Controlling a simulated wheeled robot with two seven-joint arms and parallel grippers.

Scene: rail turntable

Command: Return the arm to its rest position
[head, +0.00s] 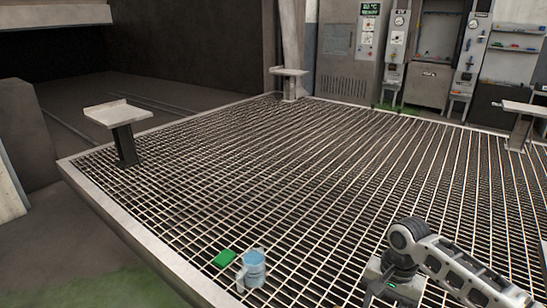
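My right arm (450,268) comes in from the lower right. It is bent, with a round joint at the top and a grey wrist block (392,286) with a small green light hanging below it. No fingers can be made out at this block, so I cannot tell whether the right gripper is open or shut. My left arm and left gripper are not in view.
The arm is above a metal grating (270,170). A light blue mug (255,268) and a green block (224,258) are on the grating, left of the arm. Pedestals (118,114) stand at the grating's edges, with cabinets (350,50) at the back. The middle grating is clear.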

